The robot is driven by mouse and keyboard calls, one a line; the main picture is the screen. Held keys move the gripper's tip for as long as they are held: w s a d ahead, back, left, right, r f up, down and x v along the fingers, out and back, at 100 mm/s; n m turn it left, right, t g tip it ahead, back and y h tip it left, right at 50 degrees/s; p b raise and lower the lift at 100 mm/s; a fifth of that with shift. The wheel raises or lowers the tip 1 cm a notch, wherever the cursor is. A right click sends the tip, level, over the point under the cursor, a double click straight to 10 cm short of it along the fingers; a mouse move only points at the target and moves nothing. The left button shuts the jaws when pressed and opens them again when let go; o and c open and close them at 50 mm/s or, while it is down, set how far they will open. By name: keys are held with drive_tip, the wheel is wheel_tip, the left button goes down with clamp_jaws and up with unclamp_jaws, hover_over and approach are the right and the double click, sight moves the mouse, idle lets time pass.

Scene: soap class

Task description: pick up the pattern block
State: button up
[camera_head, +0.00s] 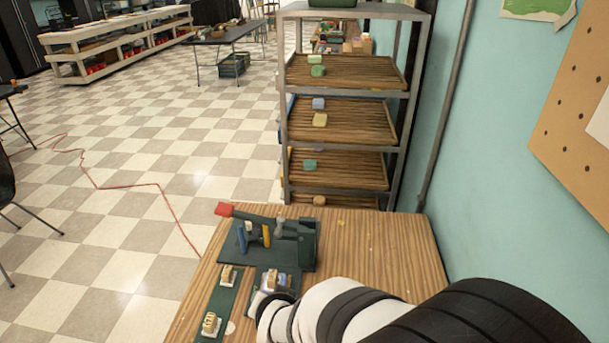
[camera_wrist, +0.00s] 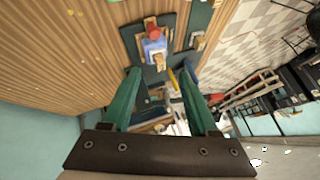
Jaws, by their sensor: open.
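My gripper (camera_wrist: 160,72) is open, with two green fingers spread apart and nothing held between them. Beyond the fingertips in the wrist view is a dark green tray (camera_wrist: 137,40) on the wooden table. On it are a small tan block with a red top (camera_wrist: 152,27) and a blue and tan piece (camera_wrist: 155,50). I cannot tell for sure which is the pattern block.
A dark green press (camera_head: 298,243) with a red-tipped lever stands on the table (camera_head: 375,240). A green strip (camera_head: 226,297) at the left holds two tan blocks on white bases. A shelf rack (camera_head: 340,120) with soaps stands behind. The table's right side is clear, beside the wall.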

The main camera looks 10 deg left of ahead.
sight(274, 271)
drive_tip(key=w+a+f+n+t+h, duration=0.2)
drive_tip(key=a+f+t+h, duration=0.15)
drive_tip(key=f+t, duration=0.2)
drive_tip(key=shift+n+t+y, duration=0.25)
drive_tip(key=shift+n, duration=0.05)
drive_tip(key=x, duration=1.5)
drive_tip(key=shift+d+r, duration=0.1)
drive_tip(key=shift+d, duration=0.05)
clamp_jaws()
